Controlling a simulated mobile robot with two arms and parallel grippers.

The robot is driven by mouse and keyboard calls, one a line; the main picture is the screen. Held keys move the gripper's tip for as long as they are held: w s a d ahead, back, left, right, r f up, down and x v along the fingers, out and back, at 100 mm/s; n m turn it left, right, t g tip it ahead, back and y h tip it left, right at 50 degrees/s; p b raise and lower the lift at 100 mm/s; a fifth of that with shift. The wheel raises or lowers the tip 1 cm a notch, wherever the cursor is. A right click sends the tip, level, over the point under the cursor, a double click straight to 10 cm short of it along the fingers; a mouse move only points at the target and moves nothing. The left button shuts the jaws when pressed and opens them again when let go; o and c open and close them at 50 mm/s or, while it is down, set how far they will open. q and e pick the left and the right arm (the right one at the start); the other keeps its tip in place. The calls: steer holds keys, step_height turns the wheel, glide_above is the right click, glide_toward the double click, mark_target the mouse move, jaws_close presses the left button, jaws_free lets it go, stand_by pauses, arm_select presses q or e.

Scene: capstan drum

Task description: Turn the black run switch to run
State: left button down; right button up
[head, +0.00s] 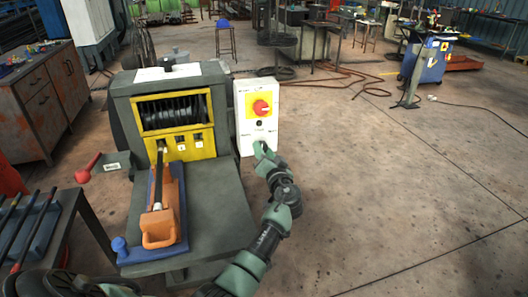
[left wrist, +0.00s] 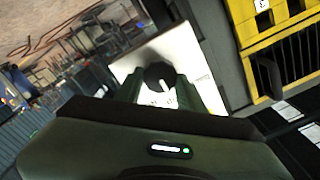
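The black run switch (head: 259,123) is a small round knob on the white control box (head: 244,132), below a red rotary knob (head: 261,107) on a yellow plate. In the left wrist view the switch (left wrist: 158,76) is a dark knob with a pale pointer mark. My left gripper (head: 263,148) is in front of the lower part of the box, below the switch in the head view. In the left wrist view its fingers (left wrist: 158,90) are apart, with the switch showing between and just beyond their tips. I cannot tell whether they touch it. My right gripper is not in view.
The grey capstan machine (head: 218,190) with its yellow drum frame (head: 182,148) stands left of the box. A red lever (head: 88,168) sticks out at left. The floor to the right is clear.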

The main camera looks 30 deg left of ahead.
arm_select(q)
steer(key=shift+m, duration=0.3)
steer(key=shift+f+m, duration=0.1)
steer(key=shift+m, duration=4.5)
steer(key=c, duration=0.9)
jaws_free()
steer(key=shift+d, duration=0.1)
steer(key=shift+o, duration=0.2)
